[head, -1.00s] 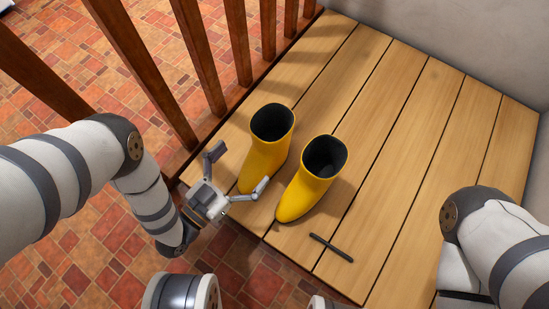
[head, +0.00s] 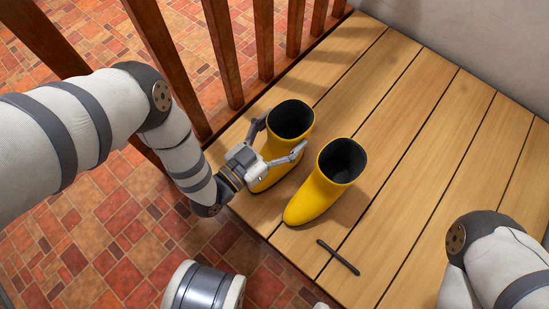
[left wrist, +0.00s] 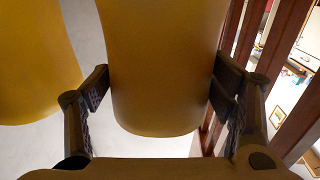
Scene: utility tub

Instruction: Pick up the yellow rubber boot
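Two yellow rubber boots with dark insides stand upright on the wooden deck. The left boot (head: 291,119) is beside the railing; the right boot (head: 325,183) stands a little apart from it. My left gripper (head: 279,139) is open around the left boot's shaft, one finger on each side. In the left wrist view this boot (left wrist: 162,70) fills the middle between the fingertips (left wrist: 162,88), with the pads very close to its sides; I cannot tell whether they touch. The other boot (left wrist: 35,65) is at the left there. My right gripper is out of view.
Brown railing posts (head: 222,50) stand close to the left boot and my left arm. A thin dark stick (head: 338,257) lies on the deck (head: 420,130) near the front edge. The deck is clear right of the boots. A grey wall (head: 480,35) is behind.

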